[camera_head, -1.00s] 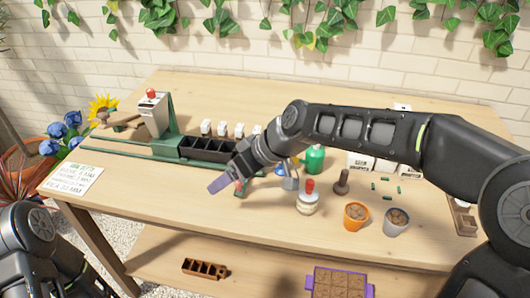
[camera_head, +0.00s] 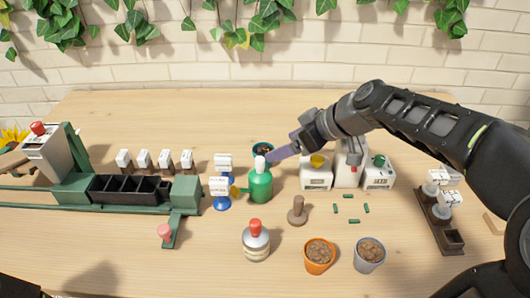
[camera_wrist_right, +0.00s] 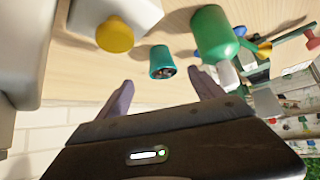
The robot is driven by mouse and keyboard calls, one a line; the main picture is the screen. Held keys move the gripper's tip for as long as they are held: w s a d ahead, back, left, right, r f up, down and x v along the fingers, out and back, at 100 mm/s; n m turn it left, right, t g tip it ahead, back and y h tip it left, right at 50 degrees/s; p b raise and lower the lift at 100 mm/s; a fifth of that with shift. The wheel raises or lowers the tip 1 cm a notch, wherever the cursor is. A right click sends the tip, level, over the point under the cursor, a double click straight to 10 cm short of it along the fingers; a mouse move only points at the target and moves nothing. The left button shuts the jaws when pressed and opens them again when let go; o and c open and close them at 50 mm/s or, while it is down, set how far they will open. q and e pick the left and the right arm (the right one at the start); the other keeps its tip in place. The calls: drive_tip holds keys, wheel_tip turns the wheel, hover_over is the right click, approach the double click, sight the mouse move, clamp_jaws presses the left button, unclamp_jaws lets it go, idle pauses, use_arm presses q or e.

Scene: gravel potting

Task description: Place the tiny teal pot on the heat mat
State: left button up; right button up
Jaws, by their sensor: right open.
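The tiny teal pot (camera_head: 263,148) stands on the table behind the green bottle (camera_head: 260,184), which partly covers it in the head view. In the right wrist view the teal pot (camera_wrist_right: 162,63) shows whole, with dark contents at its mouth. My right gripper (camera_head: 283,153) reaches in from the right, next to the pot. In the wrist view the right gripper (camera_wrist_right: 161,79) is open, its two purple fingers apart on either side of the pot's line, pot just beyond the tips. I cannot pick out a heat mat. My left gripper is not in view.
White boxes with a yellow knob (camera_head: 317,172) and a green knob (camera_head: 378,173) stand right of the bottle. A brown stamp (camera_head: 297,211), a red-capped jar (camera_head: 255,240), an orange pot (camera_head: 319,255) and a grey pot (camera_head: 369,254) stand in front. The back of the table is clear.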

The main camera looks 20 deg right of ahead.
sight(266, 151)
drive_tip(key=shift+a, duration=0.15)
drive_tip(key=shift+x, duration=1.3)
drive_tip(key=shift+x, duration=2.6)
drive_tip(key=c, duration=1.5)
drive_tip(key=shift+r, duration=0.1)
